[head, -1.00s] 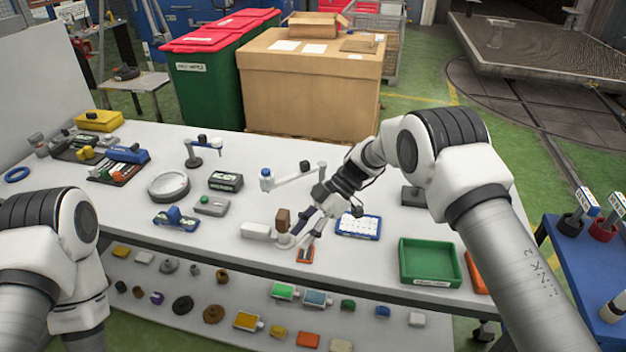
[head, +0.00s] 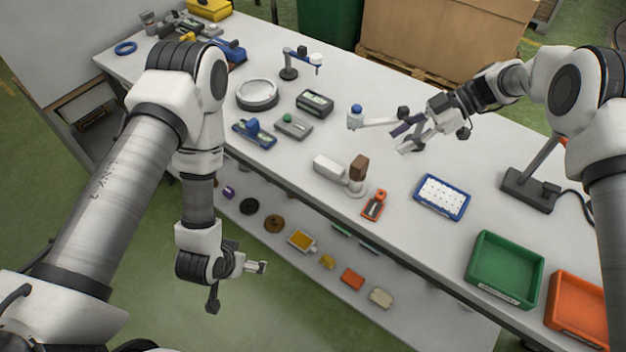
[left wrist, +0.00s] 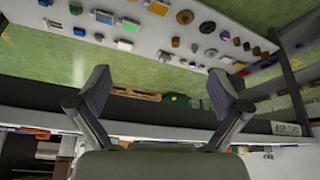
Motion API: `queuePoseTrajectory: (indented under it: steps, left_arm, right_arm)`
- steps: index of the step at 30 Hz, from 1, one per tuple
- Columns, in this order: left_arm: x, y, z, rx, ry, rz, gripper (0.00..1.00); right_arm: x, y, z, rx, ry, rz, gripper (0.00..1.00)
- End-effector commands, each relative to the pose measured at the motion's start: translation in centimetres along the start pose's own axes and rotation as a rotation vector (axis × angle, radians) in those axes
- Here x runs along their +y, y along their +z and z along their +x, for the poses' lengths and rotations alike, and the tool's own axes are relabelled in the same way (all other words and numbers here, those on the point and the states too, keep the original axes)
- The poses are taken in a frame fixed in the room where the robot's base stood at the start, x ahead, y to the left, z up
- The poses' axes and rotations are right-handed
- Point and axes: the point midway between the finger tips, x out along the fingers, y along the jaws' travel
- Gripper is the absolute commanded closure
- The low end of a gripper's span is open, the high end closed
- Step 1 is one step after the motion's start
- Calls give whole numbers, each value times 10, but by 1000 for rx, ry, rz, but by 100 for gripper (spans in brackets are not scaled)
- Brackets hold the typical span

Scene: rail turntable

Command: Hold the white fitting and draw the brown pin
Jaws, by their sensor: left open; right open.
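The white fitting (head: 328,167) lies near the table's front edge in the head view, with a rounded white end (head: 356,190) at its right. The brown pin (head: 359,168) stands upright at that end. My right gripper (head: 403,138) is open and empty, behind and to the right of the pin, apart from it. My left gripper (head: 240,285) is open in front of the table, lower in the picture than the fitting. In the left wrist view its fingers (left wrist: 160,92) are spread with nothing between them; I cannot make out the fitting or pin there.
A blue-rimmed tray (head: 442,197), a green bin (head: 505,270) and an orange bin (head: 577,310) are farther right. A jointed white arm with a blue knob (head: 357,110) stands behind. A lower shelf carries several small parts.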

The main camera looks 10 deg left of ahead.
Motion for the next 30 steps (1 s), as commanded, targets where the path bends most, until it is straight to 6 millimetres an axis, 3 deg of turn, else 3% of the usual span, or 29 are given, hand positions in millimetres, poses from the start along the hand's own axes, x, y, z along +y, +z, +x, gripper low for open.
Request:
queuePoseTrajectory:
  steps: [3, 6, 10, 12, 14, 18, 30]
  left_arm:
    - [17, -82, 13, 334, 54, 81, 0]
    - [41, -145, 8, 618, 118, 147, 0]
    - [78, -199, -8, 909, 215, 211, 0]
    - [98, -210, -11, 986, 264, 237, 0]
    - [109, -208, -6, 985, 284, 253, 0]
    - [114, -209, 2, 971, 289, 256, 0]
    - [136, -258, 36, 968, 287, 254, 0]
  right_arm:
    - [0, 0, 0, 0, 0, 0, 58]
    - [0, 0, 0, 0, 0, 0, 58]
    - [0, 0, 0, 0, 0, 0, 58]
    - [0, 0, 0, 0, 0, 0, 58]
    - [0, 0, 0, 0, 0, 1, 58]
    - [0, 0, 0, 0, 0, 1, 58]
    - [0, 0, 0, 0, 0, 1, 58]
